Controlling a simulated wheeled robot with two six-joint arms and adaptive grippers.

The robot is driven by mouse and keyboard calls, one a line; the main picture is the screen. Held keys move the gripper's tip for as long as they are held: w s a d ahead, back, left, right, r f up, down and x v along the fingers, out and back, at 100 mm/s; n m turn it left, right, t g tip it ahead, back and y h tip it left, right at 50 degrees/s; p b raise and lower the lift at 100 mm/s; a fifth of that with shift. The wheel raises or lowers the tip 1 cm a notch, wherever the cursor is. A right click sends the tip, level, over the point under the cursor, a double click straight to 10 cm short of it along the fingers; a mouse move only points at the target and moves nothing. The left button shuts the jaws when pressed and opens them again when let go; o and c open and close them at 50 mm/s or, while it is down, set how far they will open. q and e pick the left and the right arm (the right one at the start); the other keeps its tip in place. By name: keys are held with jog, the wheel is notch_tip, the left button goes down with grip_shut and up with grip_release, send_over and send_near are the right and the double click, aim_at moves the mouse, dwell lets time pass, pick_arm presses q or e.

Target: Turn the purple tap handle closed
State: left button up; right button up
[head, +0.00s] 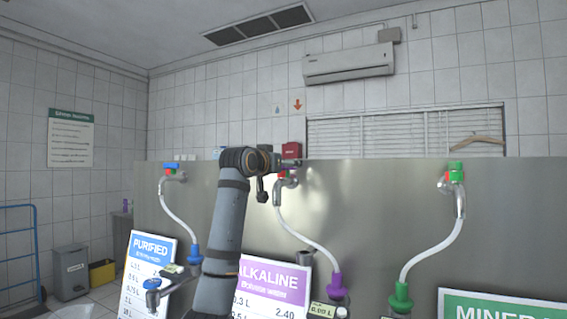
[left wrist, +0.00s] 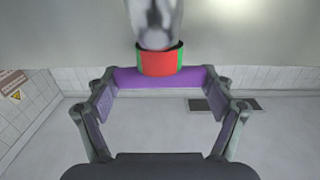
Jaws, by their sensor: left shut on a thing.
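The purple tap handle (left wrist: 160,77) is a flat bar in the left wrist view, running across between my two fingers. A red and green collar (left wrist: 160,61) sits at its middle, below the grey metal tap body (left wrist: 155,22). My left gripper (head: 287,163) is at the top of the middle tap (head: 284,183) in the head view, with a finger at each end of the bar, shut on it. In the head view the gripper mostly hides the handle. My right gripper is not in view.
A blue-handled tap (head: 172,168) stands to the left and a green-handled tap (head: 456,172) to the right on the steel panel (head: 365,200). White hoses hang from the taps. Signs (head: 152,262) stand in front.

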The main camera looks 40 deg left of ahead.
pick_arm(q)
jog(key=shift+n+y, duration=0.3)
jog(key=shift+y, duration=0.1)
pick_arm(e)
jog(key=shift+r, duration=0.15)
pick_arm(q)
jog(key=o, duration=1)
jog(key=shift+o, duration=0.2)
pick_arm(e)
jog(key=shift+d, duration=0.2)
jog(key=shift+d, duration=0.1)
pick_arm(q)
jog(key=v, duration=1.2)
jog(key=shift+r, duration=0.2)
